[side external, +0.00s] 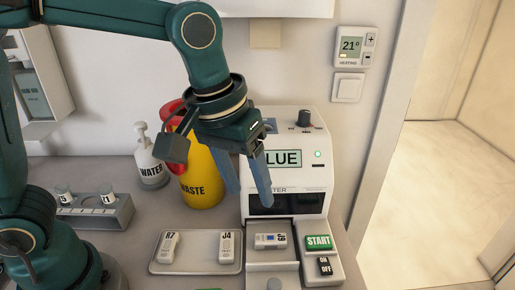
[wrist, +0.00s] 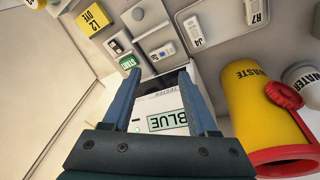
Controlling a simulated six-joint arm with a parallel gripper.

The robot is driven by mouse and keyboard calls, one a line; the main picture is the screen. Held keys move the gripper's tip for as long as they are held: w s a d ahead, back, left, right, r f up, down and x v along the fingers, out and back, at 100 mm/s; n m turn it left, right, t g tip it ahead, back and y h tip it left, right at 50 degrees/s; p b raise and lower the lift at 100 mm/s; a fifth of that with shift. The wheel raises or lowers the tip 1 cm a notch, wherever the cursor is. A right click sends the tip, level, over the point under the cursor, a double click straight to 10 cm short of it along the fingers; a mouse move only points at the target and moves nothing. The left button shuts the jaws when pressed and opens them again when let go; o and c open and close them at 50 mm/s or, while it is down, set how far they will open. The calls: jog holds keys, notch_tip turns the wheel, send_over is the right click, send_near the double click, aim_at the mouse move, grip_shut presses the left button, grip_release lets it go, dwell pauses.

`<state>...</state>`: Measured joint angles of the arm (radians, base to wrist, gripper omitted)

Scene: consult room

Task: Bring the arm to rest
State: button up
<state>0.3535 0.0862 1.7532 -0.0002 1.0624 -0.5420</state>
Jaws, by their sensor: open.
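My gripper (side external: 248,186) hangs open and empty in front of the white tester machine (side external: 315,178), above its drawer. Its two blue-grey fingers also frame the tester in the wrist view (wrist: 160,76). The tester's screen (side external: 284,159) reads BLUE, partly covered by my gripper, and a green light glows beside it. A white cassette (side external: 270,241) lies in the tester's open drawer (side external: 284,254). Two more cassettes, marked R7 (side external: 169,247) and J4 (side external: 227,247), lie on the grey tray (side external: 196,269). My gripper touches none of the cassettes.
A yellow waste bin (side external: 203,178) with a red lid and a white water bottle (side external: 151,163) stand behind the tray. A grey rack (side external: 97,218) holds small vials at left. START (side external: 318,242) and ON/OFF (side external: 325,266) buttons are right of the drawer. A yellow L2 DYE container (wrist: 94,18) shows in the wrist view.

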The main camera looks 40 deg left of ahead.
jog(key=s+a+m+t+y, duration=0.1)
jog(key=s+a+m+t, duration=0.1)
jog(key=s+a, duration=0.7)
jog(key=shift+s+a+f+t, duration=0.25)
jog(key=shift+s+a+t, duration=0.1)
jog(key=shift+t, duration=0.15)
